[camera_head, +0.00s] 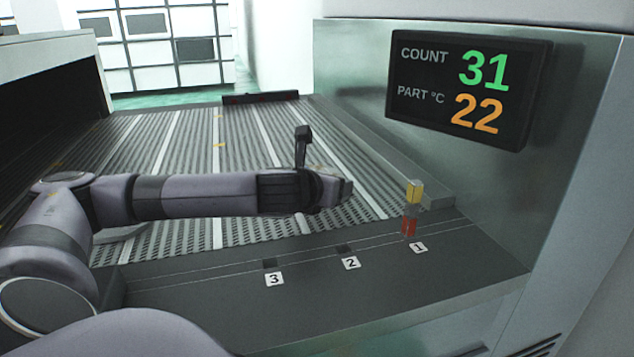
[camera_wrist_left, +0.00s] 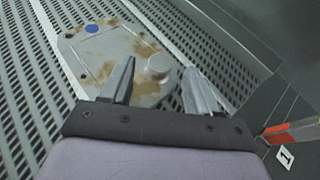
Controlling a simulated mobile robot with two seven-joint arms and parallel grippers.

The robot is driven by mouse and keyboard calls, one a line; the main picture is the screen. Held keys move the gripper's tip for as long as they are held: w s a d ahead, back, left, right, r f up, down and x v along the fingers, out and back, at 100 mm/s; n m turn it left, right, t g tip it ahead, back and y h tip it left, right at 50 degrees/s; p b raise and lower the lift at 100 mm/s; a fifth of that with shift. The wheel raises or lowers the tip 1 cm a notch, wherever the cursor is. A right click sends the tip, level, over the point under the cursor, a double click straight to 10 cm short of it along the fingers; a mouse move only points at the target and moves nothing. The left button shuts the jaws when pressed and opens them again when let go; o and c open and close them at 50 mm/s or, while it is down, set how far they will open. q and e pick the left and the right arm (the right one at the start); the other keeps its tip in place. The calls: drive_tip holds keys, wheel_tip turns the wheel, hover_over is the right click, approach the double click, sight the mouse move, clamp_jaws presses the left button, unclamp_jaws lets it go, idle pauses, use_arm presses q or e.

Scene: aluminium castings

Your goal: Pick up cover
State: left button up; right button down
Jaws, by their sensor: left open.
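The cover (camera_wrist_left: 105,58) is a flat grey plate with brown stains, a blue dot and a raised round knob (camera_wrist_left: 158,65). In the left wrist view it lies on the slatted conveyor ahead of my left gripper (camera_wrist_left: 160,68). The two fingers are open and empty, and the knob appears between their tips; I cannot tell how far above it they are. In the head view my left gripper (camera_head: 345,190) reaches right over the conveyor, its fingers not clearly visible, and I cannot make out the cover. My right gripper is not in view.
The conveyor (camera_head: 190,140) fills the middle. On its near dark ledge (camera_head: 330,290) are slots labelled 1, 2 and 3. A yellow-topped red piece (camera_head: 412,205) stands at slot 1. A metal wall with a display (camera_head: 470,90) reading count 31 and 22 °C bounds the right.

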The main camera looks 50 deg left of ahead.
use_arm(q)
drive_tip(key=shift+w+a+f, duration=0.2)
drive_tip(key=shift+w+f, duration=0.05)
drive_tip(key=shift+w, duration=0.3)
drive_tip(key=c, duration=1)
drive_tip(key=shift+r, duration=0.1)
clamp_jaws()
